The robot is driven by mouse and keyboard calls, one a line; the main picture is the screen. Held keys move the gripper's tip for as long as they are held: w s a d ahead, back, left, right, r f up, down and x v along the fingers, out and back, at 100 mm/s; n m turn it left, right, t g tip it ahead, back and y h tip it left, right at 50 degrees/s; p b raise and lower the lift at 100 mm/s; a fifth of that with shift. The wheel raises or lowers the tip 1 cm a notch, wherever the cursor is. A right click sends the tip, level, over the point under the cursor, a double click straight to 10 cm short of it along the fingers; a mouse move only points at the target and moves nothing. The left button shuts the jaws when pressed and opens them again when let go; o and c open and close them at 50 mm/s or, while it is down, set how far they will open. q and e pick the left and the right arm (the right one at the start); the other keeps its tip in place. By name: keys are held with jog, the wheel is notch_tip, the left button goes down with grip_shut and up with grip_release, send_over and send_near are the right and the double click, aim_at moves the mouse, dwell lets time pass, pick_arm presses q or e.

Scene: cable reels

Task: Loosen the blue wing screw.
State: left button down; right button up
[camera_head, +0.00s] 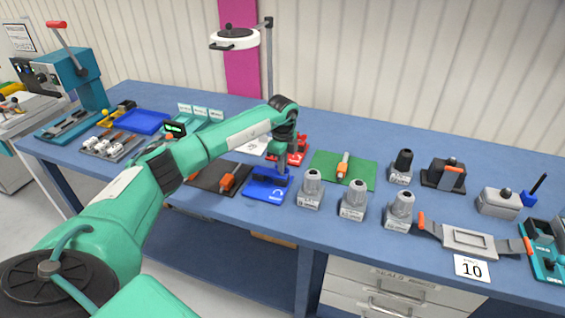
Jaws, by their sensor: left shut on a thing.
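My left arm reaches in from the left, and its gripper (278,176) points down at a blue fixture (264,193) near the table's front edge. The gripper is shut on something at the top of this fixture. The blue wing screw itself is mostly hidden by the dark fingers, so its turn angle cannot be told. The blue base has a white curved mark on its front. A similar red fixture (298,157) stands just behind, partly covered by my arm. My right gripper is not in view.
Grey cylindrical posts (311,190) stand close to the right of the blue fixture. A black mat with an orange-handled part (227,182) lies to the left. A green mat (362,173) lies behind the posts. The blue table (450,150) is crowded along its front.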

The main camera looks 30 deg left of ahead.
pick_arm(q)
jog(key=shift+r+n, duration=0.1)
jog(key=shift+n, duration=0.8)
jog(key=c, duration=1.6)
grip_release()
jog(key=shift+o, duration=0.2)
jog(key=shift+r, duration=0.5)
notch_tip(320, 180, up, 13)
jog(key=b, duration=0.3)
jog(key=shift+f, duration=0.15)
